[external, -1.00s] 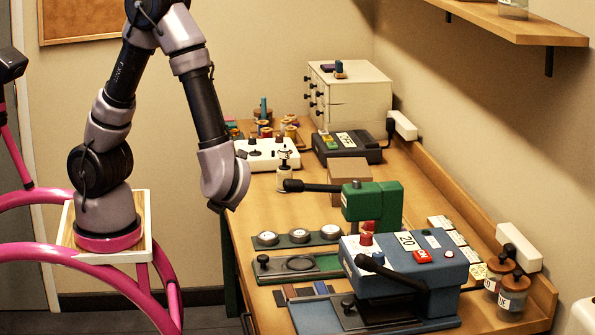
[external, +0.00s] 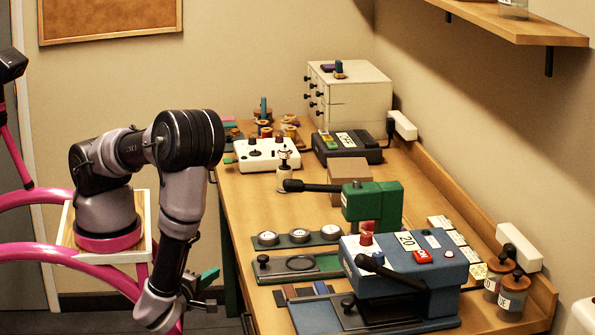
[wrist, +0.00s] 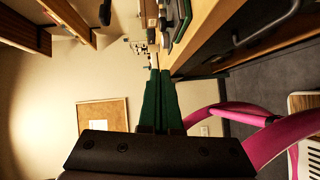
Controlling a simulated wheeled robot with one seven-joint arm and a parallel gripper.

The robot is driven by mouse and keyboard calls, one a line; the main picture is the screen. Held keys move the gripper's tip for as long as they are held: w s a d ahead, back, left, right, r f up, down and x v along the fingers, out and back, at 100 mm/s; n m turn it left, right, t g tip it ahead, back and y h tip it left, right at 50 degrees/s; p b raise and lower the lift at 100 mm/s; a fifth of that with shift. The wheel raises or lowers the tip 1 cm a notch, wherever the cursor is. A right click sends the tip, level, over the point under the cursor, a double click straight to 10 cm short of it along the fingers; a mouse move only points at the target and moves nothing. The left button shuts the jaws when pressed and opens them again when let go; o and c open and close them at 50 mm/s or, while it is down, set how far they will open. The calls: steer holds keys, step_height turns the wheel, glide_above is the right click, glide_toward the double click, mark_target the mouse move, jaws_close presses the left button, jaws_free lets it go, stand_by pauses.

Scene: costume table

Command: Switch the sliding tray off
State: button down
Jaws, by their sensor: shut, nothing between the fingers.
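The blue press machine (external: 400,268) stands at the near end of the table. Its flat blue sliding tray (external: 318,318) with a black knob lies low at its front. On its top are a red rocker switch (external: 422,257), a "20" display (external: 408,241) and a small white button. The switch position is too small to read. My gripper (external: 211,275) is low, left of the table's side edge and well apart from the machine. Its green fingers (wrist: 160,80) are together and empty in the wrist view, where I cannot make out the machine.
A green press (external: 372,202) with a long black lever stands behind the blue machine. A green slide plate (external: 300,268) and a row of round dies (external: 298,237) lie left of them. Jars (external: 513,295) stand at the right. The table's left edge (external: 232,240) is beside my gripper.

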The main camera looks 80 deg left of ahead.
mark_target(287, 270)
steer(key=shift+w+d+x, duration=0.25)
steer(key=shift+w+x, duration=0.1)
steer(key=shift+x, duration=1.8)
steer(key=shift+w+d+x, duration=0.3)
steer(key=shift+w+x, duration=0.05)
steer(key=shift+x, duration=1.8)
steer(key=shift+w+d+x, duration=0.25)
steer(key=shift+w+x, duration=0.15)
steer(key=shift+x, duration=1.75)
steer(key=shift+f, duration=0.15)
steer(key=w, duration=0.9)
steer(key=shift+w, duration=0.2)
